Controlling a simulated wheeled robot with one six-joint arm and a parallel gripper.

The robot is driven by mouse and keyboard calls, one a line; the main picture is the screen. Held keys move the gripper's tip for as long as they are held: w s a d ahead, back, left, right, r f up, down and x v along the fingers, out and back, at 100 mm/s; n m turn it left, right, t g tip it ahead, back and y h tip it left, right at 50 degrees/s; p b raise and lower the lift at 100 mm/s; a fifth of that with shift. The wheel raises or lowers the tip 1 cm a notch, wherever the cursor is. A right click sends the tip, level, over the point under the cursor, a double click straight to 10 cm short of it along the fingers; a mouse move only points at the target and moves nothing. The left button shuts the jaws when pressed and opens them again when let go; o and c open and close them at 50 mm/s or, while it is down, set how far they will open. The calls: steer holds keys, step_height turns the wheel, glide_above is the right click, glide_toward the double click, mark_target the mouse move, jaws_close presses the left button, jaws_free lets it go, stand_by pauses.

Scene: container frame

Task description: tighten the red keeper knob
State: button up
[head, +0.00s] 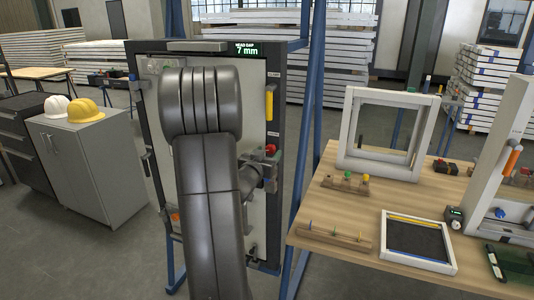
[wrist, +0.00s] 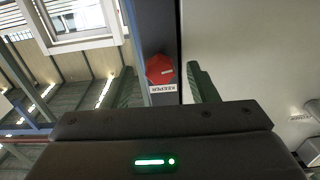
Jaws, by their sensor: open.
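The red keeper knob (head: 271,149) sits on the right side of the dark upright frame, partly hidden by my gripper (head: 268,163) in the head view. In the wrist view the red knob (wrist: 159,69) is faceted, with a small white label below it, on a dark post. My gripper (wrist: 162,84) is open, with one green-grey finger on each side of the knob in the picture. A gap shows on both sides of it. I cannot tell whether the fingertips reach its depth. A display (head: 246,49) on top of the frame reads "HEAD GAP 7 mm".
A yellow handle (head: 269,103) is above the knob on the same frame edge. A blue post (head: 302,120) stands just right of the frame. A wooden bench (head: 340,240) with window frames and small parts is at the right. My arm hides the panel's middle.

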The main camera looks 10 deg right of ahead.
steer(key=c, duration=1)
steer(key=shift+m+b, duration=0.3)
steer(key=shift+b, duration=0.15)
steer(key=m+b, duration=0.1)
steer(key=b, duration=0.1)
steer(key=m+b, duration=0.2)
steer(key=shift+f+m, duration=0.2)
steer(key=shift+m, duration=0.1)
steer(key=m+b, duration=0.5)
steer(key=m, duration=0.1)
steer(key=shift+r, duration=0.1)
steer(key=m+b, duration=0.4)
steer(key=m, duration=0.1)
steer(key=shift+m, duration=0.3)
steer(key=shift+r+m+b, duration=0.15)
steer(key=shift+m+b, duration=0.85)
steer(key=shift+m, duration=1)
